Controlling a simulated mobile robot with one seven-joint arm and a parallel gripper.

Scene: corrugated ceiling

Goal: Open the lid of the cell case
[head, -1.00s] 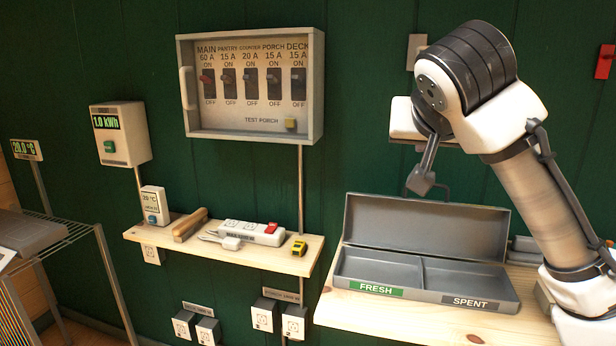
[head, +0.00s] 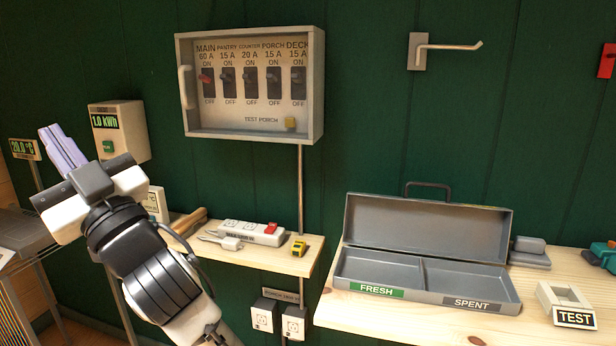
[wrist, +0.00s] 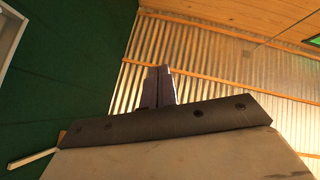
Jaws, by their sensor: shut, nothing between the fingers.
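The grey cell case (head: 430,281) sits on the right wooden shelf. Its lid (head: 427,228) stands open, upright against the back, with a dark handle (head: 428,186) on top. Two compartments show, labelled FRESH (head: 377,290) and SPENT (head: 473,303), and both look empty. My gripper (head: 64,148) is shut and empty at the far left, pointing up, well apart from the case. Its fingers also show in the wrist view (wrist: 159,86), against the corrugated ceiling.
A breaker panel (head: 250,87) hangs on the green wall. The left shelf holds a power strip (head: 252,233) and a yellow tape measure (head: 298,248). A TEST holder (head: 567,300) stands right of the case, and a wall hook (head: 447,46) is above it. The space before the case is clear.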

